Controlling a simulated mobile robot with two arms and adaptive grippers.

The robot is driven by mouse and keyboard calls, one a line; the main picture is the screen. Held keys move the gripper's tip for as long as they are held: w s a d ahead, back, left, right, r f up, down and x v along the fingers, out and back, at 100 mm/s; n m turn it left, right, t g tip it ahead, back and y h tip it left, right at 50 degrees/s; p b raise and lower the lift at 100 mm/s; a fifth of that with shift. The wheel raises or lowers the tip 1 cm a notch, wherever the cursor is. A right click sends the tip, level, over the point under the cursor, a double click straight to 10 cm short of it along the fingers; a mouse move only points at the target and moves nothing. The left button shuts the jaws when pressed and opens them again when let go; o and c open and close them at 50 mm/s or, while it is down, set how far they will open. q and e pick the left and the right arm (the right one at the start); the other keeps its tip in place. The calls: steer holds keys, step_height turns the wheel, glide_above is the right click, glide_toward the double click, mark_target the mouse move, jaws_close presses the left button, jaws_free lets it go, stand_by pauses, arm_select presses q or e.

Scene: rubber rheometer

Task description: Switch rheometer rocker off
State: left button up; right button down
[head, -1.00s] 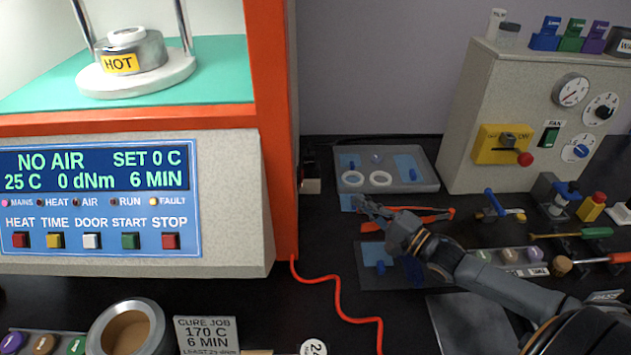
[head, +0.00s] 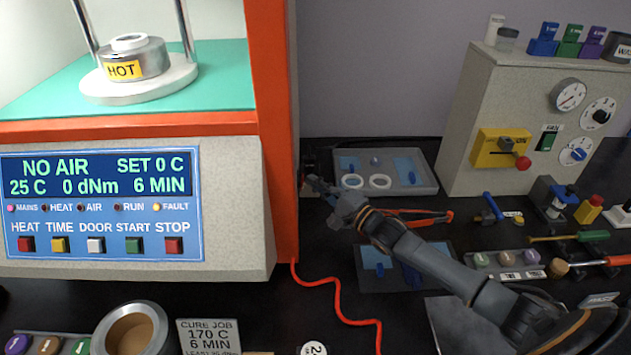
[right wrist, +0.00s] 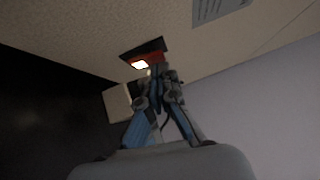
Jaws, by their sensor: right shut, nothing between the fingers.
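The rheometer (head: 140,215) stands at the left of the head view, with its display and its MAINS lamp (head: 5,208) lit pink. In the right wrist view a rocker (right wrist: 146,56) with a black surround, a red part and a bright lit part sits on the beige side panel. My right gripper (head: 312,183) is at the machine's right side in the head view, shut and empty. In the wrist view its fingertips (right wrist: 158,74) overlap the rocker's lower edge; I cannot tell whether they touch it. My left gripper is out of view.
A white block (right wrist: 117,103) lies beside the fingers in the wrist view. A grey tray (head: 428,186) with two white rings is right of the gripper. Red-handled pliers (head: 440,217) lie near the forearm. A red cable (head: 335,300) runs along the bench.

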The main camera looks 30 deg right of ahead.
steer(key=shift+a, duration=0.1)
steer(key=shift+w+a+r+n+g+p, duration=0.2)
steer(key=shift+a+n+g+p, duration=0.15)
steer(key=shift+p, duration=0.8)
